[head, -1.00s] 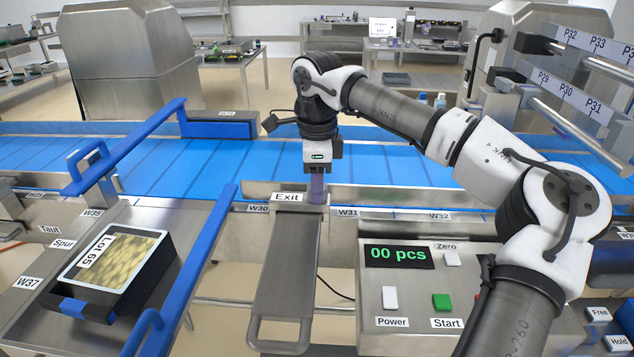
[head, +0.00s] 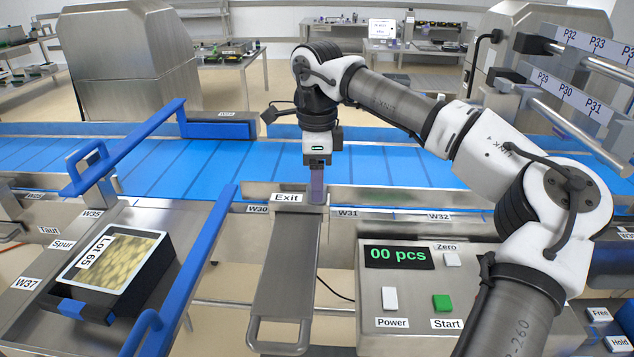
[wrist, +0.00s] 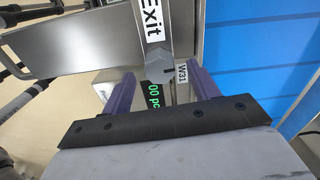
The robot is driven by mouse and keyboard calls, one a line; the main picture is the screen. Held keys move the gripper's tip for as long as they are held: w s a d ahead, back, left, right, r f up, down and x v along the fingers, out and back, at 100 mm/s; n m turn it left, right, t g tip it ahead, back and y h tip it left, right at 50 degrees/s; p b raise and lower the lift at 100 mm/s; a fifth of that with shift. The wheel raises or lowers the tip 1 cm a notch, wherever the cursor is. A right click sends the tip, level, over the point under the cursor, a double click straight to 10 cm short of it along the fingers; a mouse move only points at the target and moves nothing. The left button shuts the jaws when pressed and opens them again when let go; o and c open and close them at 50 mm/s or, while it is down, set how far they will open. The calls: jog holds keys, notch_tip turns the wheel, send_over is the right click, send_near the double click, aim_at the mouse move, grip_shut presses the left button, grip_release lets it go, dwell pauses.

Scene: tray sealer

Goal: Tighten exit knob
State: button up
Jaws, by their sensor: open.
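The exit knob (wrist: 158,72) shows in the wrist view as a grey, hex-shaped end beside the Exit label (wrist: 150,20). It lies between the two purple fingers of my gripper (wrist: 161,84), which are apart, with a visible gap on both sides. In the head view my gripper (head: 317,184) points down at the right end of the Exit label (head: 286,198), at the top of the grey exit chute (head: 286,262). The fingers hide the knob there.
The blue conveyor belt (head: 240,165) runs behind my gripper. A control box (head: 428,300) reading 00 pcs stands at the right. A dark tray labelled Lot 65 (head: 140,290) sits at the left, near a blue guide rail (head: 205,255).

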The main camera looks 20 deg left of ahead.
notch_tip(320, 180, up, 12)
jog(key=shift+r+b, duration=0.15)
jog(key=shift+b, duration=0.2)
dwell(0.4)
